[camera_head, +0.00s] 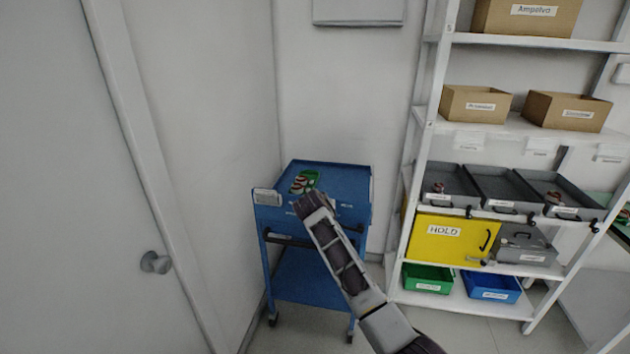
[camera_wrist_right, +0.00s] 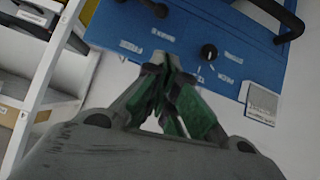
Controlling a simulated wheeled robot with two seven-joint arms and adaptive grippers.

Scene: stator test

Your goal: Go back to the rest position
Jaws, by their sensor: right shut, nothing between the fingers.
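My right arm reaches in from the bottom of the head view. Its right gripper (camera_head: 308,200) is over the front edge of a blue cart (camera_head: 345,178). In the right wrist view, the two green-padded fingers of the right gripper (camera_wrist_right: 162,62) are shut and empty. They point at the cart's blue panel (camera_wrist_right: 185,25), which carries a black knob and small labels. Whether the fingertips touch the panel I cannot tell. My left gripper is in neither view.
A green item with red and white parts (camera_head: 304,182) lies on the cart top. A white shelf rack (camera_head: 408,240) with boxes, grey trays (camera_head: 500,183) and a yellow HOLD box (camera_head: 445,234) stands right of the cart. A white door (camera_head: 100,200) is at left. Floor shows right of the cart.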

